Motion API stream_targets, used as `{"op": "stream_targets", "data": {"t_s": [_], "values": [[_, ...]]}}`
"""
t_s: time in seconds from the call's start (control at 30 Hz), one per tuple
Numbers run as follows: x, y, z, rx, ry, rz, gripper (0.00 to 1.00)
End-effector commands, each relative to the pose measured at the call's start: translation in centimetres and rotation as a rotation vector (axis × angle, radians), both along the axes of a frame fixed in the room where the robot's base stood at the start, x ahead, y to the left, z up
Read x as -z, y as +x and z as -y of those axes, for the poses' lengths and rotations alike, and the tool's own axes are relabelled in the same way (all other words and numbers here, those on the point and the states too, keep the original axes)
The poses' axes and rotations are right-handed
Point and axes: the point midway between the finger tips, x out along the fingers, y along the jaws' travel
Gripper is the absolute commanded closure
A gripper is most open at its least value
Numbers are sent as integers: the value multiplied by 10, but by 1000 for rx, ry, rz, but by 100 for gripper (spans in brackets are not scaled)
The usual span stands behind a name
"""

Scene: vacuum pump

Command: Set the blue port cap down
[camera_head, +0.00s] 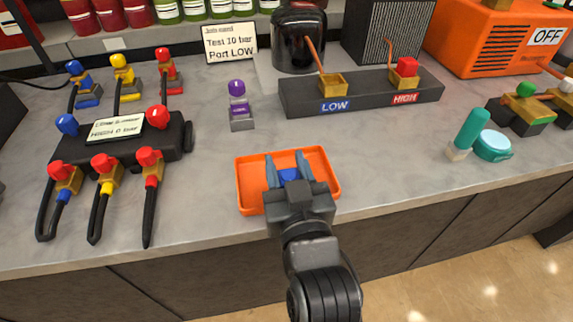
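An orange tray (327,187) lies on the bench near its front edge. My gripper (288,160) reaches over the tray from the front, its two fingers apart on either side of the blue port cap (289,175). Only a small patch of the cap shows between the fingers. My gripper's palm hides the rest. Whether the fingers press on the cap, and whether the cap touches the tray floor, cannot be made out.
A dark block with LOW and HIGH ports (365,94) stands behind the tray; a red cap (407,67) sits on HIGH. A purple-topped fitting (238,104) is behind left. A gauge manifold (165,137) with hoses lies left. A teal cylinder (471,127) stands right.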

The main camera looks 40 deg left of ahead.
Motion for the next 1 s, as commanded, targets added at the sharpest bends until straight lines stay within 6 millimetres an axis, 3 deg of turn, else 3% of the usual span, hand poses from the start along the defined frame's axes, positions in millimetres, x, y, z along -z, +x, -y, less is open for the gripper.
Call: {"op": "stream_targets", "data": {"t_s": [0.23, 0.57, 1.0], "values": [[0, 0, 0, 0, -1, -1, 33], [-5, 0, 0, 0, -1, -1, 33], [0, -51, 59, 0, -1, -3, 33]]}}
